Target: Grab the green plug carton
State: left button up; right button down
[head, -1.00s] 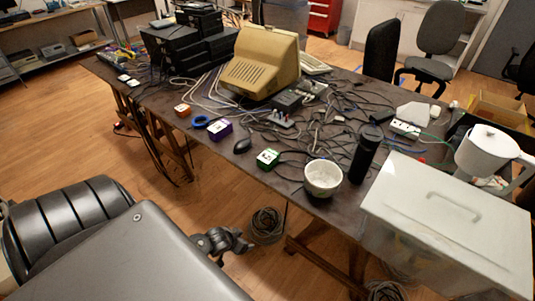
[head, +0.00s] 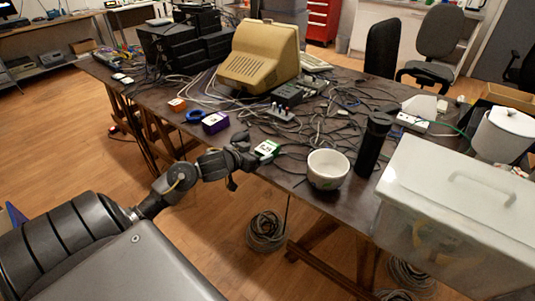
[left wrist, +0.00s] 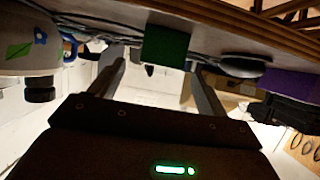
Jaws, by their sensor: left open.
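The green plug carton (head: 267,149), a small green box with a white top, stands near the front edge of the table. It also shows in the left wrist view (left wrist: 166,42), where the table appears at the top. My left gripper (head: 242,160) is just left of the carton in the head view, at the table's edge. In the left wrist view, the two fingers of my left gripper (left wrist: 155,72) are apart with nothing held between them. The carton lies beyond the tips, roughly in line with the gap. My right gripper is not in view.
A white bowl (head: 328,169) stands right of the carton, with a black bottle (head: 372,145) behind it. A purple box (head: 214,122) and an orange box (head: 177,104) stand to the left. Cables (head: 310,130) spread behind. A lidded bin (head: 455,205) is at the right.

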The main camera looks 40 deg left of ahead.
aim_at(266, 148)
pick_arm(q)
jog(key=shift+b+x, duration=0.5)
jog(key=shift+x, duration=2.95)
jog(key=shift+s, duration=0.1)
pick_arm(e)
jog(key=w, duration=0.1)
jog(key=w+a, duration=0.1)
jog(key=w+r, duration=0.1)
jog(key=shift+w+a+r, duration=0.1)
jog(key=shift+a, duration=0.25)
pick_arm(q)
jog(key=shift+c, duration=0.3)
jog(key=c, duration=1)
jog(key=shift+c, duration=0.2)
